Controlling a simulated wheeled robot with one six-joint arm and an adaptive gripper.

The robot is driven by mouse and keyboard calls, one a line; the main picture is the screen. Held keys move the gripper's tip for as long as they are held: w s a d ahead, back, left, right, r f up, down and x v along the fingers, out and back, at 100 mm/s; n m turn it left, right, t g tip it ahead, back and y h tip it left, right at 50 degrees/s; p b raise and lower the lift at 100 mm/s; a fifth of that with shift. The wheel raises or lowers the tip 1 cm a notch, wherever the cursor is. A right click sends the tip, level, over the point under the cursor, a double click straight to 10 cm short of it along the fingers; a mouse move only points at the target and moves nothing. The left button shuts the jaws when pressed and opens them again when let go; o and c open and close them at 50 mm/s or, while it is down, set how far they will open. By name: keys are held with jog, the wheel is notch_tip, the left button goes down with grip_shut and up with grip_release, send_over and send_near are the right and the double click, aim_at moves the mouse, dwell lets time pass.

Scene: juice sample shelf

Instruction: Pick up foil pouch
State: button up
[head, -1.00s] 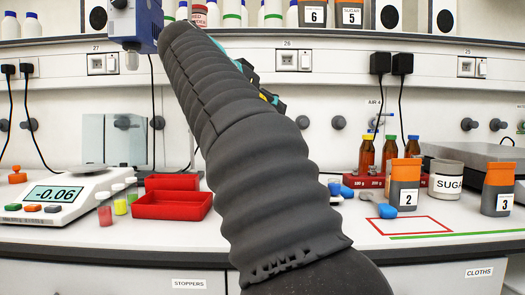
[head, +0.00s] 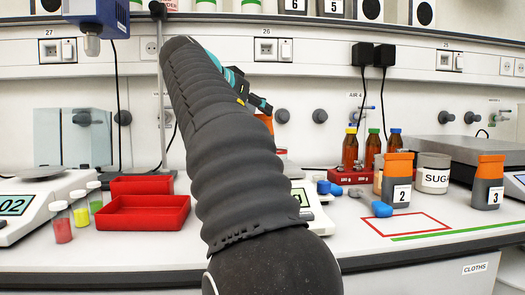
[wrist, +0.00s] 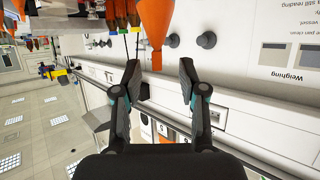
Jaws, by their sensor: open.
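I cannot make out a foil pouch for sure in either view. My gripper (wrist: 160,78) is open and empty in the wrist view, its two fingers apart in front of the pale wall panel. In the head view my gripper (head: 258,103) shows small at the far end of my dark arm, above the bench. An orange, tapered thing (wrist: 155,22) shows beyond the fingertips in the wrist view, with a gap between. My arm hides the middle of the bench in the head view.
A red tray (head: 143,216) and several small vials stand left of my arm. Right of it are brown bottles (head: 350,150), orange-topped grey containers (head: 400,195) and (head: 488,193), and a sugar jar (head: 434,180).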

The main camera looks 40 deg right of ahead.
aim_at(271, 121)
jog(key=shift+f+x, duration=0.15)
jog(key=shift+x, duration=1.25)
jog(key=shift+f+x, duration=0.15)
jog(key=shift+x, duration=1.2)
jog(key=shift+a, duration=0.15)
grip_shut()
